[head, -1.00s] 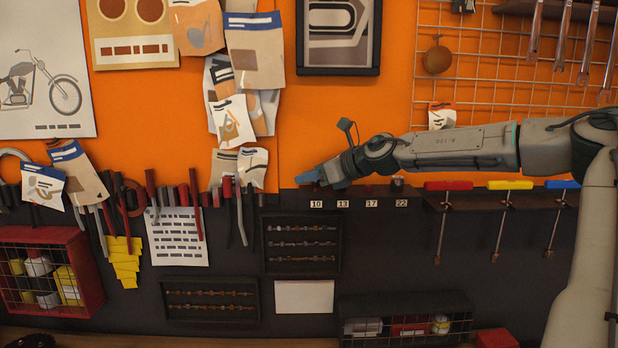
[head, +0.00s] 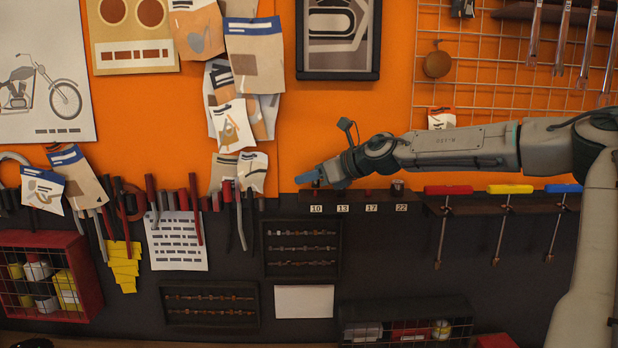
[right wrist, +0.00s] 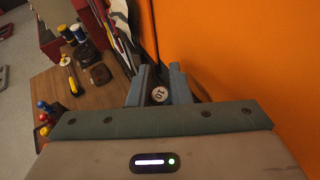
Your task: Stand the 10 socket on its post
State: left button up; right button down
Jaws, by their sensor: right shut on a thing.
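My right gripper (head: 308,178) is just above the ledge (head: 355,199), over the label marked 10 (head: 316,209). In the right wrist view its two blue-grey fingers (right wrist: 160,84) are shut on the 10 socket (right wrist: 159,95), whose round pale end with a dark 10 faces the camera. The post above the 10 label is hidden or too small to make out behind the gripper, and I cannot tell whether the socket touches it. My left gripper is not in view.
Labels 13 (head: 342,209), 17 (head: 371,209) and 22 (head: 401,209) continue right along the ledge. A dark socket (head: 397,187) stands above 22. Red, yellow and blue T-handle tools hang further right. Several hanging tools (head: 190,200) are left of the gripper. The orange wall is close behind.

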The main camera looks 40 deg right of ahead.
jog(key=shift+f+b, duration=0.45)
jog(key=shift+f, duration=0.1)
jog(key=shift+r, duration=0.15)
jog(key=shift+r, duration=0.5)
jog(key=shift+f+b, duration=0.4)
jog(key=shift+f, duration=0.25)
dwell(0.8)
jog(key=shift+r, duration=0.15)
jog(key=shift+r+p, duration=1.3)
jog(key=shift+r, duration=1.25)
jog(key=shift+f, duration=0.1)
jog(key=shift+s, duration=0.1)
